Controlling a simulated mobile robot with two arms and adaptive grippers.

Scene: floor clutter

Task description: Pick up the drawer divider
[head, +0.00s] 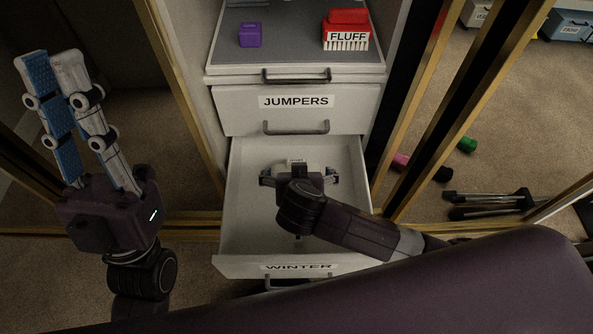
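The open drawer (232,225) labelled WINTER is pulled out below the one labelled JUMPERS. My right gripper (299,179) points down into it, its two fingers spread wide to left and right. A pale piece with a small label (296,162) shows just behind the gripper; it may be the drawer divider, but the gripper and wrist cover most of it. I cannot tell whether the fingers touch it.
Above, a grey-topped shelf (285,35) holds a purple block (250,35) and a red brush (346,30) labelled FLUFF. Gold-edged door frames (185,95) flank the drawers. Dark rods (490,203) and small weights (466,144) lie on the carpet at right.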

